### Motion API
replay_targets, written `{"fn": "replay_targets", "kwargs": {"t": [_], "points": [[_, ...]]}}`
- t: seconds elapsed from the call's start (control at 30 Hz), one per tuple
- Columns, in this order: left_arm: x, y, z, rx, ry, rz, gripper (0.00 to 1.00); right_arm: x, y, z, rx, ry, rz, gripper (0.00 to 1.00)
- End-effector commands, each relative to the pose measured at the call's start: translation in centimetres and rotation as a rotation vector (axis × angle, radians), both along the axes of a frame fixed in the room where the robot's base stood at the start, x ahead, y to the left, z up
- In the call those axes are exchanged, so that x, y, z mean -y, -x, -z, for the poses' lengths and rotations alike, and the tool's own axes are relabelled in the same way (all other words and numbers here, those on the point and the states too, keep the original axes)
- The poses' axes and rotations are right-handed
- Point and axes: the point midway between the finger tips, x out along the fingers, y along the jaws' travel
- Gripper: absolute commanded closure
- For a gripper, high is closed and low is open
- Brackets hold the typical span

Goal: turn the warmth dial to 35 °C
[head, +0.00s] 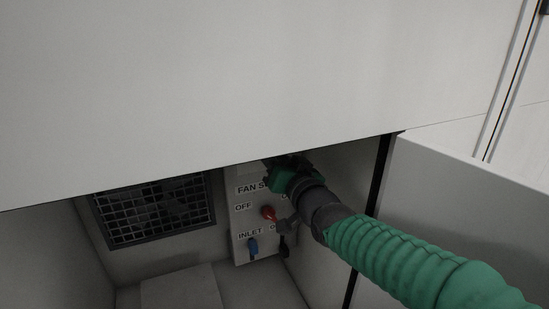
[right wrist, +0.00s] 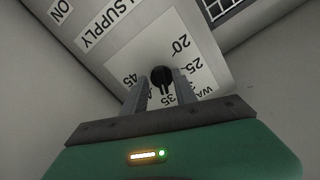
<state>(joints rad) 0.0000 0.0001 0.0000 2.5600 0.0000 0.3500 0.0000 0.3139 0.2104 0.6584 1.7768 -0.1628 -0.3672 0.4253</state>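The warmth dial (right wrist: 161,76) is a black knob on a white scale plate in the right wrist view. The marks 20, 25, 35 and 45 show around it. Its narrow black part points down the picture, roughly towards the 35. My right gripper (right wrist: 163,88) has one grey finger on each side of the dial. The fingers stand apart, with a small gap showing beside the knob; I see no firm contact. In the head view my right gripper (head: 280,172) is at the panel's upper part and hides the dial. My left gripper is not in view.
The control panel (head: 241,220) sits deep in a recess. It carries a red knob (head: 268,212) beside OFF and a blue knob (head: 252,247) under INLET, both close below my right gripper. A black grille (head: 155,212) is at left. A large pale panel (head: 220,90) overhangs the recess.

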Motion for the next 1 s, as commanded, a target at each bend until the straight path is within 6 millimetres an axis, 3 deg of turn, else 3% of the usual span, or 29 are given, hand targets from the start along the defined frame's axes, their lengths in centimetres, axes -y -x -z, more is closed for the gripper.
{"fn": "replay_targets", "kwargs": {"t": [0.17,0.27,0.67,0.7,0.8,1.0], "points": [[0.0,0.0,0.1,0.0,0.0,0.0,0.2,0.5,0.9,-0.2,0.005,0.001,0.002,0.66],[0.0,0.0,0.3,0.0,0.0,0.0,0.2,1.3,2.7,-0.1,0.005,0.006,0.004,0.66],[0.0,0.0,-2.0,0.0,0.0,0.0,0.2,5.5,13.4,-0.3,0.0,0.002,-0.001,0.66],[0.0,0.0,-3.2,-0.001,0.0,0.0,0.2,5.5,13.8,-0.7,-0.005,0.0,-0.005,0.66],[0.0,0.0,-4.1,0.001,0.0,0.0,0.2,6.0,14.7,-0.4,-0.004,0.0,-0.004,0.66],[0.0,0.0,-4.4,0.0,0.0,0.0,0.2,6.4,15.4,0.0,-0.002,-0.001,-0.001,0.66]]}}
